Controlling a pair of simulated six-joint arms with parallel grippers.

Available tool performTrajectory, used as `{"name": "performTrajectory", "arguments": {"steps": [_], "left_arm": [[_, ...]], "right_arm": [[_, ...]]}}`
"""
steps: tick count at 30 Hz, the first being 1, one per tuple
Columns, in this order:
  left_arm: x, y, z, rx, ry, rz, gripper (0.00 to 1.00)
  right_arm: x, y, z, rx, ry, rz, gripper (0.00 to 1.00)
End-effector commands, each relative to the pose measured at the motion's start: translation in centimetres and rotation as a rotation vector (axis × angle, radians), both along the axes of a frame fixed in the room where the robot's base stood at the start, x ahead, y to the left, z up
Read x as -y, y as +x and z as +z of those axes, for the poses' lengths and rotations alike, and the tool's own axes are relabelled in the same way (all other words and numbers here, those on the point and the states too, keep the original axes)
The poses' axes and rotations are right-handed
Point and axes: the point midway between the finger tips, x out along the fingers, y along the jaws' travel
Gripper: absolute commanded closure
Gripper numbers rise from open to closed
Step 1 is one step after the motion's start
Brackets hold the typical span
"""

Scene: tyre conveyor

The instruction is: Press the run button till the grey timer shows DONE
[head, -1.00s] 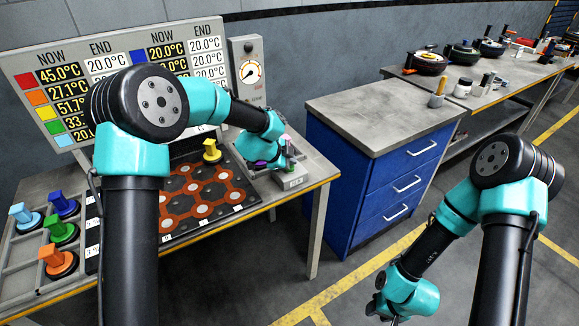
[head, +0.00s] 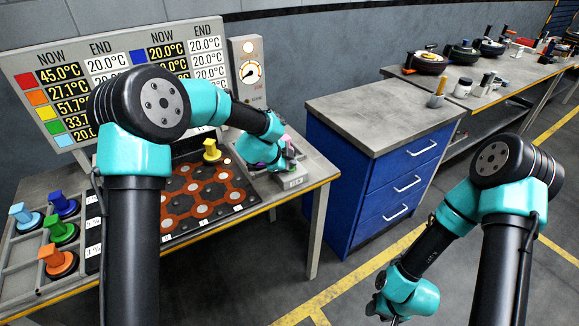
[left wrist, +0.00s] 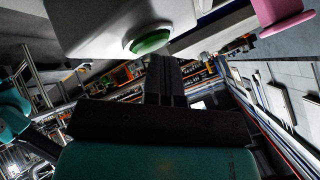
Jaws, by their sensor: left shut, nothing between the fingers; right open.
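The green button (left wrist: 150,42) sits on a pale housing (left wrist: 90,25) in the left wrist view. The closed fingers of my left gripper (left wrist: 163,64) are right beside it; I cannot tell if they press it. In the head view, my left gripper (head: 287,162) is over a small grey box (head: 292,182) at the table's right corner and hides its top. The marking on that box's front is too small to read, and I cannot make out the word DONE. My right gripper (head: 384,312) hangs low at the bottom, open and away from the table.
A temperature board (head: 100,63) and a gauge panel (head: 249,75) stand behind the table. A yellow-handled piece (head: 211,151) is on the red-and-black board (head: 202,192); several coloured pieces sit in the left tray. A pink thing (left wrist: 280,12) is near the button. A blue cabinet (head: 372,180) stands right.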

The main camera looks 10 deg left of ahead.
Motion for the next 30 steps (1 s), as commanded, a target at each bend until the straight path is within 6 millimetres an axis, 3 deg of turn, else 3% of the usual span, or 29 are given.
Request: {"name": "performTrajectory", "arguments": {"steps": [30], "left_arm": [[0.0,0.0,2.0,-0.001,0.0,-0.001,1.0]], "right_arm": [[0.0,0.0,0.0,0.0,0.0,0.0,0.57]]}}
